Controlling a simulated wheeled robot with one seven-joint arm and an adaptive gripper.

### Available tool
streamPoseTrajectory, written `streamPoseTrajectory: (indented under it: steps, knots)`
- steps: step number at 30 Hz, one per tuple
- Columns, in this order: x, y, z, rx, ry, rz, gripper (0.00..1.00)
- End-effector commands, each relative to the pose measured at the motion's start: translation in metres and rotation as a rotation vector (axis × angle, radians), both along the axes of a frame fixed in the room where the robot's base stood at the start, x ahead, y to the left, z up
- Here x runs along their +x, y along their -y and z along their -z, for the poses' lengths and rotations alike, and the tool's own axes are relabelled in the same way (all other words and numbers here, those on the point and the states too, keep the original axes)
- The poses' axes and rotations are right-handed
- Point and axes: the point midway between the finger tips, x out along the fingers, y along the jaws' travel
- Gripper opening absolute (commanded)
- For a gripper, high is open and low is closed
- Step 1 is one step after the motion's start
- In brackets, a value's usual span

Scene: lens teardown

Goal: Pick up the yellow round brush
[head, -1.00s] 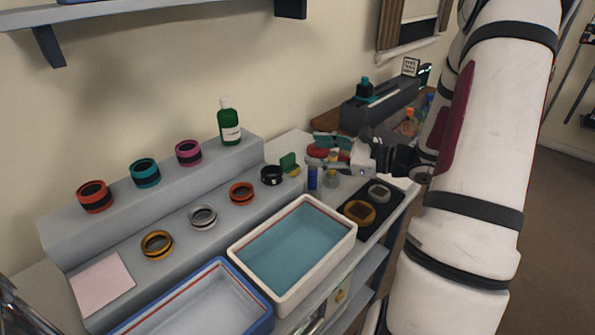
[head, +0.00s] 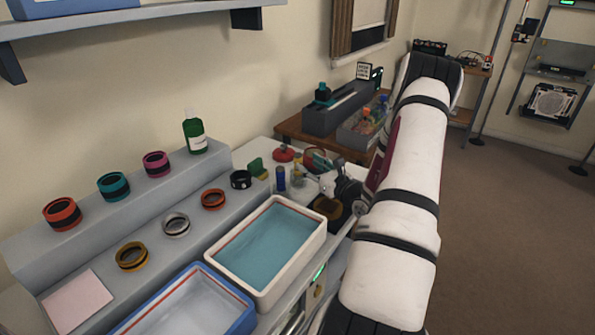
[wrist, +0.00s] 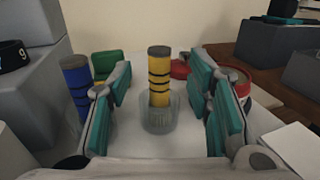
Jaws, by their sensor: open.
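The yellow round brush (wrist: 158,75), with black bands, stands upright in a clear cup (wrist: 160,118) in the middle of the wrist view. In the head view the brush (head: 298,168) is small, beside the blue one. My gripper (wrist: 162,82) is open, with one teal-padded finger on each side of the brush in the picture and visible gaps to both. I cannot tell how far ahead of the fingertips the brush stands. In the head view my gripper (head: 326,176) is just right of the brush and partly hidden by my arm.
A blue brush (wrist: 75,85) stands close outside the left finger, with a green block (wrist: 105,62) behind it. Red round items (wrist: 180,68) lie behind on the right. The water-filled white tray (head: 318,243) is in front in the head view.

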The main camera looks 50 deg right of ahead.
Motion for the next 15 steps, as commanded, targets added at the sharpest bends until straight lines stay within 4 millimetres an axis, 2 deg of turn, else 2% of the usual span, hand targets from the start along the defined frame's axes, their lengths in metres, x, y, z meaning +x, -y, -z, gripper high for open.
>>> streamPoseTrajectory:
  steps: [8,15]
  knots:
    - [0.021,0.004,-0.001,-0.001,0.001,-0.002,0.46]
    - [0.054,0.011,-0.001,0.000,0.001,-0.003,0.46]
